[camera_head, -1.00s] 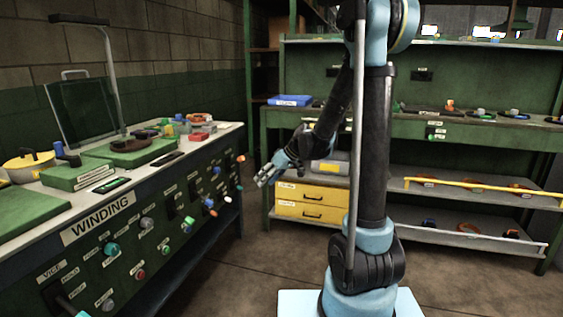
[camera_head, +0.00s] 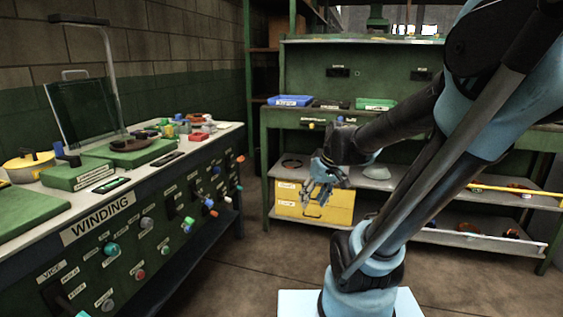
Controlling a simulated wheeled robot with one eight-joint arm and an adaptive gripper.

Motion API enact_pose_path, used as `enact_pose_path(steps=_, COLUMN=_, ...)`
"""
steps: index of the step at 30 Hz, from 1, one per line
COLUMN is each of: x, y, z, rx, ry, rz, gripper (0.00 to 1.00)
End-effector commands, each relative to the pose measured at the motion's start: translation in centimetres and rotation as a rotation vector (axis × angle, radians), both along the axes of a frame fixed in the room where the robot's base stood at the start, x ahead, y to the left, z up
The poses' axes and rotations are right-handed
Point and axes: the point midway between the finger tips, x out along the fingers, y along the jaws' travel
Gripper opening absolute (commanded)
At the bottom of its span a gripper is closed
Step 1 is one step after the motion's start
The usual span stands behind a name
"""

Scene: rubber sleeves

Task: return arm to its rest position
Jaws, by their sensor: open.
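My gripper (camera_head: 318,196) is open and looks empty. It hangs fingers-down in front of the yellow drawer unit (camera_head: 288,201), apart from the winding bench. My arm leans over to the right from its light blue base and folds back left to the gripper. The upper arm covers the right part of the green bench behind it.
The winding bench (camera_head: 22,257), with knobs and loose parts on top, runs along the left. A green shelf bench (camera_head: 272,119) stands behind, with a blue tray (camera_head: 290,101) and a green tray (camera_head: 375,104). The floor between them is clear.

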Motion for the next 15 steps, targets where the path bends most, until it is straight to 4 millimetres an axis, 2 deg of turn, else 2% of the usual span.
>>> enact_pose_path(steps=1, x=-1.2, y=-0.7, z=-0.3, rx=-0.013, ry=0.007, rz=-0.026, gripper=0.48)
enact_pose_path(steps=6, x=-4.5, y=-3.1, z=-1.3, rx=-0.064, ry=0.033, rz=-0.114, gripper=0.48)
enact_pose_path(steps=15, x=-9.9, y=-6.8, z=-3.6, rx=-0.148, ry=0.068, rz=-0.268, gripper=0.48)
